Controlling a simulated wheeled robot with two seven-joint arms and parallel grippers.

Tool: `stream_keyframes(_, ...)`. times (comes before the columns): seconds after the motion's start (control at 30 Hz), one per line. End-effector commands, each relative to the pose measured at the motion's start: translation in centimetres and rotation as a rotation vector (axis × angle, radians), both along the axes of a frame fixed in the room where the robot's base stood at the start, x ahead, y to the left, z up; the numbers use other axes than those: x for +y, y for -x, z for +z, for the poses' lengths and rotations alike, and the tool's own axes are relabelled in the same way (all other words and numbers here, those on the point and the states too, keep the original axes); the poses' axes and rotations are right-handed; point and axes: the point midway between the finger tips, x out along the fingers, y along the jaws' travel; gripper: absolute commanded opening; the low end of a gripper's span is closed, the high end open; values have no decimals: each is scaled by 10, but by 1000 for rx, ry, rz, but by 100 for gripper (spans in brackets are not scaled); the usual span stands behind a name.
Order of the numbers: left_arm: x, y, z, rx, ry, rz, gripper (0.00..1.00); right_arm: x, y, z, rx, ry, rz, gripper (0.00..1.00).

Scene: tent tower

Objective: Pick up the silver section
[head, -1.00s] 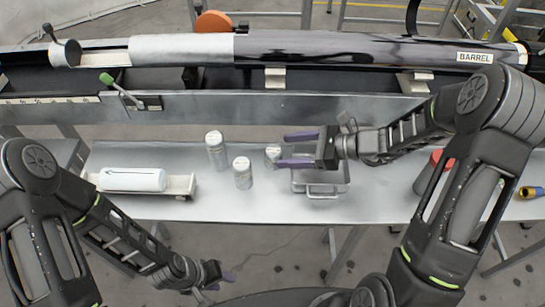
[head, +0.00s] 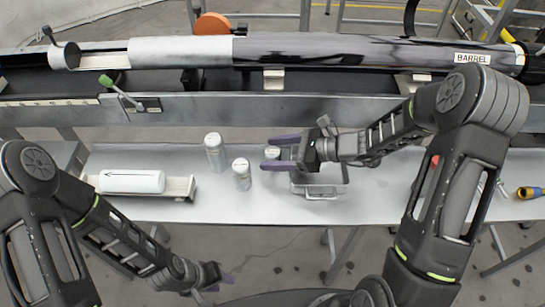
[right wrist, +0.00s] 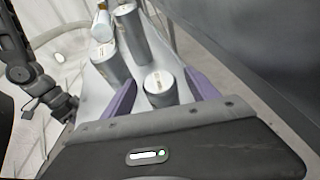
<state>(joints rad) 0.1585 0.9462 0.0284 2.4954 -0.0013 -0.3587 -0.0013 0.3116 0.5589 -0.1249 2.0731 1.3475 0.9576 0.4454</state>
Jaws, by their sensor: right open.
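Three silver cylinders with pale tops stand upright on the grey table: a taller one (head: 215,152) at the back left, one (head: 242,174) in front, and one (head: 272,152) at the right. The pictures do not show which is the named section. My right gripper (head: 270,153) is open. Its purple fingers lie either side of the right cylinder, whose lower part is hidden. In the right wrist view this cylinder (right wrist: 160,90) stands between the open fingers, apart from both. My left gripper (head: 227,279) is low at the table's front; its opening is unclear.
A metal tray with a handle (head: 322,191) sits under my right gripper. A white cylinder with an arrow (head: 132,181) lies in a cradle at the left. Behind runs a long rail with a silver tube (head: 180,50) and a dark barrel (head: 350,50).

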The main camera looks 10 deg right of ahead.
Motion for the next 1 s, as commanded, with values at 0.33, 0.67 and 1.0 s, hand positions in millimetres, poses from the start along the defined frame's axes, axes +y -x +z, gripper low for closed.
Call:
stream_keyframes(0.33, 0, 0, 1, 0, 0, 0, 36, 29, -14, -13, 0, 0, 1, 68)
stream_keyframes(0.67, 0, 0, 1, 0, 0, 0, 36, 28, -14, -13, 0, 0, 1, 68)
stream_keyframes(1.0, 0, 0, 1, 0, 0, 0, 36, 28, -14, -13, 0, 0, 1, 57)
